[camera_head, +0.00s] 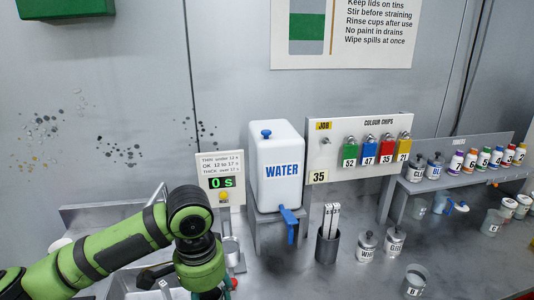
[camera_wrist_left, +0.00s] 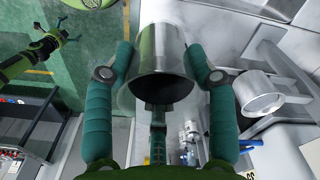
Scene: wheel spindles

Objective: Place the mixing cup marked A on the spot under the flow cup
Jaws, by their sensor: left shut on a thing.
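My left gripper (camera_wrist_left: 165,75) is shut on a grey metallic cup (camera_wrist_left: 162,48), with one finger on each side. The cup's dark open mouth faces the wrist camera, and no letter shows on it. In the head view my left wrist hides the fingers and most of what is below. The flow cup (camera_wrist_left: 258,92) appears to be the metal cup in a bracket to the right of the held cup, apart from it; its stand (camera_head: 232,245) is partly hidden in the head view. The spot under it is not clearly visible. My right gripper (camera_wrist_left: 68,32) is small, far off and looks open.
A timer (camera_head: 222,183) reads 0 s behind my wrist. A white water tank (camera_head: 277,160) with a blue tap stands right of it. A holder with sticks (camera_head: 328,245), lidded tins (camera_head: 367,247) and a cup marked B (camera_head: 415,280) stand further right. A sink (camera_head: 130,284) is at left.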

